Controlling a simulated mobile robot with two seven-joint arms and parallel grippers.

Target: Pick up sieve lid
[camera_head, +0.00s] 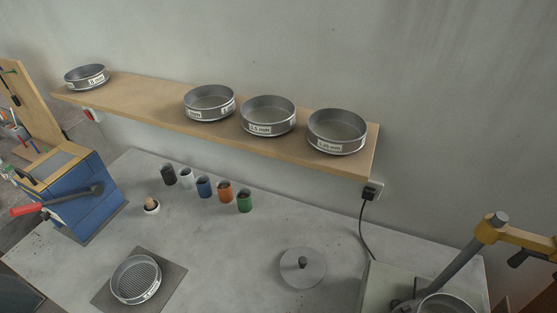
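The sieve lid (302,268) is a round grey disc with a dark knob (302,262) in its middle. It lies flat on the concrete bench (222,265), right of the bench's centre in the head view. Nothing covers it. Neither of my grippers shows in this view.
Several sieves, one of them (337,131), stand on a wooden shelf (150,104). Another sieve (136,278) sits on a dark mat (172,283). Small coloured cups (225,192) stand in a row behind the lid. A blue box (82,205) is at left; a device (470,255) is at right.

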